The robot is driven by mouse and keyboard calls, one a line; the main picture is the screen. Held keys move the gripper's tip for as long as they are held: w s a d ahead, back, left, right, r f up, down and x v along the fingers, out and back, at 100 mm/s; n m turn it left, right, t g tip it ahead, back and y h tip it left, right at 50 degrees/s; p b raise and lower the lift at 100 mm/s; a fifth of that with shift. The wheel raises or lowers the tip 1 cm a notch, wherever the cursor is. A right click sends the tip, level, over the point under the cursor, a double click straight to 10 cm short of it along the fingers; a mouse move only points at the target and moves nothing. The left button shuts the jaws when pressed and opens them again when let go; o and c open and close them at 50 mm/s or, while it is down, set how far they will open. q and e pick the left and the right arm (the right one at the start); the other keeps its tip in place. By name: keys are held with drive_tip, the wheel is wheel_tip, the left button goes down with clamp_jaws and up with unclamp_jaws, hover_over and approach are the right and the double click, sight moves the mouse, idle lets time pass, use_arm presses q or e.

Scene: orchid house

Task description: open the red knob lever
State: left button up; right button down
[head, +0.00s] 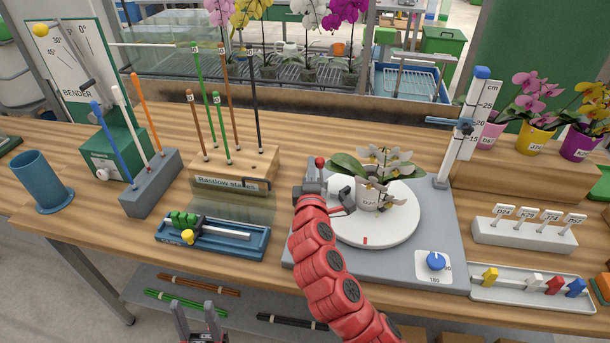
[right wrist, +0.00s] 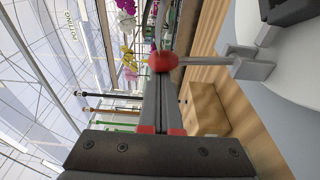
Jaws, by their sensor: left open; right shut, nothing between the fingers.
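The red knob (head: 320,161) is a small ball on a thin grey lever beside the white turntable (head: 400,225). The right wrist view shows the knob (right wrist: 162,62) close up, with its lever running to a grey bracket (right wrist: 252,66). That view is turned on its side, and the lever appears roughly upright. My right gripper (head: 318,176) is shut and empty, its fingertips at the knob; I cannot tell whether they touch it. The bracket is largely hidden by the gripper in the head view. My left gripper (head: 200,318) is open and empty, low in front of the bench.
A potted white orchid (head: 378,170) stands on the turntable, close to my right gripper. A blue dial (head: 436,261) and a tall measuring post (head: 466,125) are to the right. A wooden rod stand (head: 235,170) and a blue tray (head: 212,239) are to the left.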

drive_tip(key=shift+s+d+m+b, duration=0.1)
drive_tip(key=shift+d+m+b, duration=0.3)
drive_tip(key=shift+m, duration=0.1)
drive_tip(key=shift+r, duration=0.1)
idle(0.3)
